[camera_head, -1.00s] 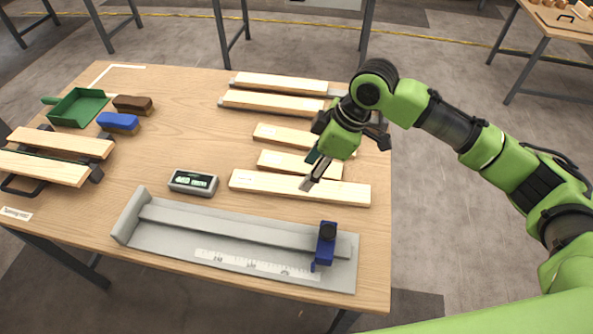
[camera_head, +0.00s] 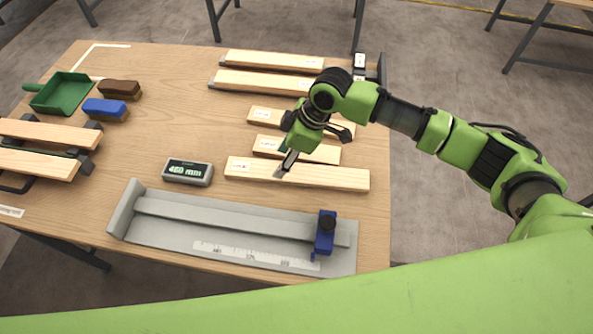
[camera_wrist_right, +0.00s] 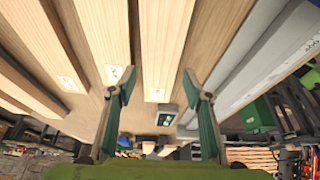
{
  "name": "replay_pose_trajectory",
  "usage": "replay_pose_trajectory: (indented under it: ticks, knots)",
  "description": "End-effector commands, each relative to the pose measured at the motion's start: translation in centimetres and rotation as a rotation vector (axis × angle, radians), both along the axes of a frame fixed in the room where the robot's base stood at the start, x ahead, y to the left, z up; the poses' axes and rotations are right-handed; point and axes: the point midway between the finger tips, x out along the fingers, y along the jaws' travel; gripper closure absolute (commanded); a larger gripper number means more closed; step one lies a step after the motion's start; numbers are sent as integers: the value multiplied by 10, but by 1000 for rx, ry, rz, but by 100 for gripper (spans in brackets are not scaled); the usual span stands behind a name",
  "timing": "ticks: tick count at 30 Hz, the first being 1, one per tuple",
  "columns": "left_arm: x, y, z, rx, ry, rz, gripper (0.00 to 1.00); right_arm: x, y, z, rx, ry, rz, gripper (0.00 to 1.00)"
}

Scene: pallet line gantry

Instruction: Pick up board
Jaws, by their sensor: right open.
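Several pale wooden boards lie on the table, some long and some short. The nearest long board (camera_head: 325,176) lies just behind the grey measuring trough. My right gripper (camera_head: 281,172) is over this board, left of its middle, pointing down. In the right wrist view my right gripper (camera_wrist_right: 158,85) is open and empty, with the long board (camera_wrist_right: 165,40) showing between its two fingers. A shorter board (camera_wrist_right: 103,30) lies beside it there. Whether the fingertips touch the board cannot be told. My left gripper is not in view.
The trough (camera_head: 180,228) with a blue clamp (camera_head: 325,235) lies along the table's front. A display (camera_head: 187,172) reads 460 mm. Two boards rest on a rack (camera_head: 92,137) at left, near a green dustpan (camera_head: 62,93) and blue brush (camera_head: 105,109). The table's middle left is clear.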

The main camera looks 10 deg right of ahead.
Motion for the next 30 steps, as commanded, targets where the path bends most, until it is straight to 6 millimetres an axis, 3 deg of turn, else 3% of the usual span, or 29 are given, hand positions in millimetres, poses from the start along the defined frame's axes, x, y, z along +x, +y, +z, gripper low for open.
replay_pose_trajectory:
  ticks: [6, 12, 18, 22, 30]
  knots:
    - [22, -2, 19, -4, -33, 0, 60, 2, 8, -29, -2, 5, 0, 54]
    - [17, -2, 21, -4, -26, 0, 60, 4, 13, -45, 0, 2, 1, 54]
    - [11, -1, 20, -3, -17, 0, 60, 4, 13, -46, 0, 2, 1, 54]
    - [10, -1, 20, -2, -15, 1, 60, 4, 13, -45, 0, 2, 0, 85]
    - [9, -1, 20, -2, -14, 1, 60, 5, 13, -44, 0, 1, 0, 86]
